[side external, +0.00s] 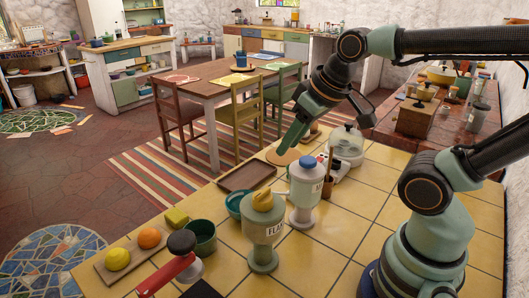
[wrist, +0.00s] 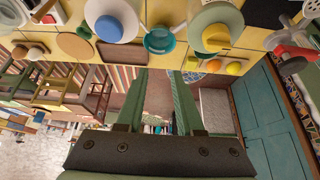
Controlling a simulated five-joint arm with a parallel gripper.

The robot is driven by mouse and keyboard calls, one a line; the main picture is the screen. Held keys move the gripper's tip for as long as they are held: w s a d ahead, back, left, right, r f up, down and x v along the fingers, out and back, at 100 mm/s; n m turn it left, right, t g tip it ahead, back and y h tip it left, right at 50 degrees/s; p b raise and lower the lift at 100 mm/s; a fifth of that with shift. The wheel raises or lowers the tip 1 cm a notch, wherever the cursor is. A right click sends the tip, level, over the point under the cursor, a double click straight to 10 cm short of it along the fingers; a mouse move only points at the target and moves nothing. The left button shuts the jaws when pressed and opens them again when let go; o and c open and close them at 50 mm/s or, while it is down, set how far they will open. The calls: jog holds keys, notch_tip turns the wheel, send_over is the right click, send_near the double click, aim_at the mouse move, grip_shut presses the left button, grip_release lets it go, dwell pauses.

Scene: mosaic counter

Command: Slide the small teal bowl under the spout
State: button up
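The small teal bowl (side external: 233,206) stands on the yellow tiled counter, partly hidden behind a pale green dispenser (side external: 263,230) with a yellow top and a label starting "FLA". It also shows in the wrist view (wrist: 160,42), between the two dispensers. A white dispenser (side external: 305,193) with a blue top stands to the right of the bowl. My gripper (side external: 288,143) is above the far part of the counter, behind the dispensers and apart from the bowl. In the wrist view its two green fingers (wrist: 160,72) are spread with nothing between them.
A brown tray (side external: 247,177) and a round wooden board (side external: 283,156) lie on the far side. A dark green bowl (side external: 202,236), a red-handled tool (side external: 172,268) and a board with lemon and orange (side external: 120,262) are at left.

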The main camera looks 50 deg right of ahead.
jog(key=shift+w+r, duration=0.1)
jog(key=shift+w, duration=0.05)
grip_shut()
jog(key=w+f+g, duration=0.2)
jog(key=w+f, duration=0.1)
jog(key=w, duration=0.7)
jog(key=w+f+g, duration=0.2)
jog(key=w, duration=0.7)
jog(key=shift+g, duration=0.8)
jog(key=w+f, duration=0.1)
jog(key=f, duration=0.5)
jog(key=w+f, duration=0.1)
jog(key=f, duration=0.5)
jog(key=w+f, duration=0.2)
jog(key=f, duration=0.4)
jog(key=shift+s+r, duration=0.1)
jog(key=shift+s, duration=1.45)
